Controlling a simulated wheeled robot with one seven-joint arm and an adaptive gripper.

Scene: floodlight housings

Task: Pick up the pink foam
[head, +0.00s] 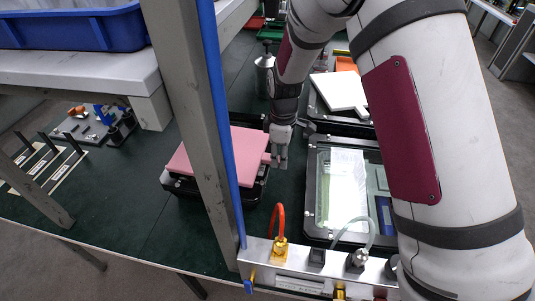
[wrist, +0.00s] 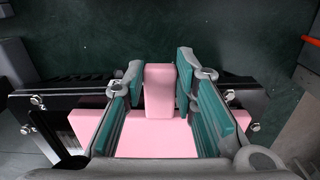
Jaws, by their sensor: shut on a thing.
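The pink foam (head: 222,153) is a flat slab with a narrow tab on its right side, over a black fixture (head: 186,186) left of the middle in the head view. A grey post hides part of it. My gripper (head: 279,157) is at the tab, pointing down. In the wrist view, the foam's tab (wrist: 160,92) stands between the two teal-padded fingers of my gripper (wrist: 158,80), which is shut on it. The slab's body shows below, partly hidden by the fingers. I cannot tell whether the foam is clear of the fixture.
The grey post (head: 190,90) with a blue strip stands close in front of the foam. A fixture with a clear panel (head: 346,185) lies to the right, and a white foam piece (head: 340,92) lies behind it. A connector panel (head: 310,268) stands at the front.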

